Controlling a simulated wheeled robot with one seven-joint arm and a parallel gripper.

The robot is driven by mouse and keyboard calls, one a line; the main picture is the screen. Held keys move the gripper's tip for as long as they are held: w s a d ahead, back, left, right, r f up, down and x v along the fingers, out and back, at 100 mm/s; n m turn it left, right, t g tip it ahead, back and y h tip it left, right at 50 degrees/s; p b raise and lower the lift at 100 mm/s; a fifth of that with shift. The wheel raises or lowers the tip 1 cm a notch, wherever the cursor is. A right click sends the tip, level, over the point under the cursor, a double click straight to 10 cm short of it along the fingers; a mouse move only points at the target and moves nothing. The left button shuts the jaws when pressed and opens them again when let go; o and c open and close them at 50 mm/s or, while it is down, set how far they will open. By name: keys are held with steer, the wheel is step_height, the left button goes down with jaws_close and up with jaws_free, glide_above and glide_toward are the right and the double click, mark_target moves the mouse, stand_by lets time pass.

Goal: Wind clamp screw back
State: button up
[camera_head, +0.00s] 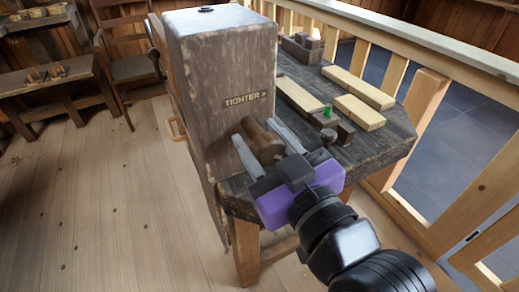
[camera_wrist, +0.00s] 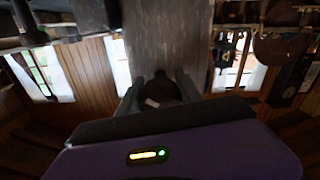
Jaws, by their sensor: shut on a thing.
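The clamp screw (camera_head: 262,144) is a brown turned wooden knob on the front face of a worn wooden block (camera_head: 222,90). A label (camera_head: 246,99) on that face reads "TIGHTER >", above the knob. My gripper (camera_head: 262,141) has a purple body and two grey fingers, one on each side of the knob, shut on it. In the wrist view the dark knob (camera_wrist: 163,91) sits between the fingers, with the block's face (camera_wrist: 165,40) behind it. The screw's thread is hidden.
Pale wooden boards (camera_head: 360,112) and a small green piece (camera_head: 327,111) lie to the right of the knob. A wooden railing (camera_head: 425,105) runs along the right. Open plank floor (camera_head: 90,200) lies to the left.

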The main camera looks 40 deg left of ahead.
mark_target(274, 159)
steer(key=shift+f+n+b, duration=0.15)
steer(key=shift+n+b, duration=0.7)
steer(key=shift+n, duration=0.45)
steer(key=o, duration=1.4)
steer(key=shift+w, duration=0.1)
steer(key=shift+c, duration=0.2)
steer(key=shift+d, duration=0.45)
steer(key=v, duration=0.7)
steer(key=shift+a, duration=0.1)
